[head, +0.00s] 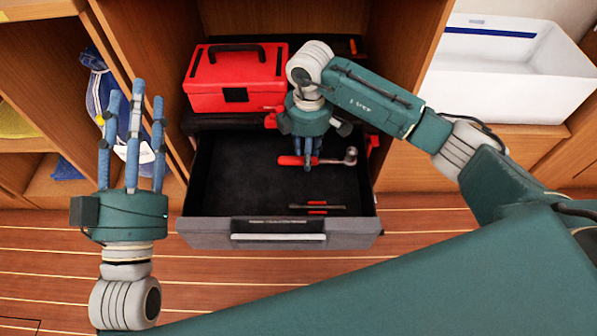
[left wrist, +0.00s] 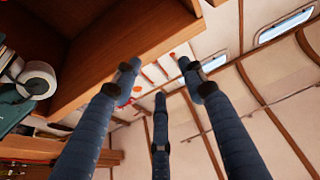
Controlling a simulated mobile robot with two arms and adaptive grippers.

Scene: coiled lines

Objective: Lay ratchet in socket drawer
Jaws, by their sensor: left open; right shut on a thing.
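The socket drawer (head: 240,180) is pulled open below the cabinet and has a dark lining. The ratchet (head: 290,160) has a red handle and a metal head, and shows at the far right part of the drawer in the head view. My right gripper (head: 308,160) points down over the drawer and is shut on the ratchet. I cannot tell whether the ratchet touches the drawer floor. My left gripper (head: 133,110) is open and empty, fingers up, left of the drawer. Its open fingers also show in the left wrist view (left wrist: 155,90).
A red toolbox (head: 235,90) stands in the cabinet behind the drawer. A slim red-marked tool (head: 317,208) lies near the drawer's front. A white bin (head: 510,75) stands at right. A blue bag (head: 100,90) hangs at left. The drawer's left half is bare.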

